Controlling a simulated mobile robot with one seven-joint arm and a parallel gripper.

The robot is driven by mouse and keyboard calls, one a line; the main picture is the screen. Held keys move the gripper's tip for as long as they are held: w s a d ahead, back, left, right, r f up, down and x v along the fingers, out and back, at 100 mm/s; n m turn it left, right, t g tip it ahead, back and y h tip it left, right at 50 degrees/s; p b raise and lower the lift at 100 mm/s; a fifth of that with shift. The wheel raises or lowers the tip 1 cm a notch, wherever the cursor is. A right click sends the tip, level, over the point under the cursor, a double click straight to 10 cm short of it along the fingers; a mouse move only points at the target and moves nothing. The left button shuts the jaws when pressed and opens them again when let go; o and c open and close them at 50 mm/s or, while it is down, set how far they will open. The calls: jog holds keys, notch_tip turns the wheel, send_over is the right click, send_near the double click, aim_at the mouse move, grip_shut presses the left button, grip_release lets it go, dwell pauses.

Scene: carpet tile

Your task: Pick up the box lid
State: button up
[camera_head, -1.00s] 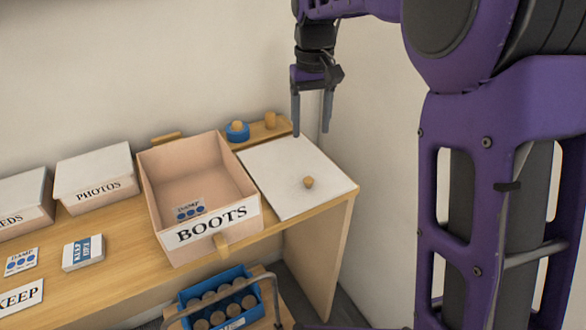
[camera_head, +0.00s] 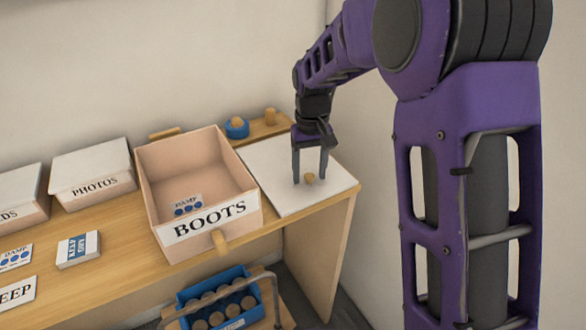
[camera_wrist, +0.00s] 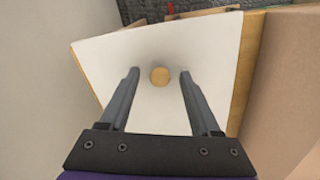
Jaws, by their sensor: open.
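The white box lid (camera_head: 277,187) lies flat on the right end of the wooden table, beside the open BOOTS box (camera_head: 167,162). A small round wooden knob (camera_head: 309,178) stands up from the lid. My gripper (camera_head: 309,182) is open, low over the lid, with its fingers pointing down around the knob. In the wrist view the knob (camera_wrist: 160,76) shows between the two spread fingertips, and the lid (camera_wrist: 155,110) fills the space below. Neither finger appears to touch the knob. Whether the fingertips touch the lid I cannot tell.
The BOOTS box holds a DAMP card (camera_head: 187,206). A PHOTOS box (camera_head: 90,172) stands to its left. A wooden strip with a blue-based knob (camera_head: 236,127) and a peg (camera_head: 270,116) lies behind the lid. A blue crate (camera_head: 250,316) of round pieces stands below the table front.

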jog(key=shift+f, duration=0.1)
jog(key=shift+c, duration=0.3)
grip_shut()
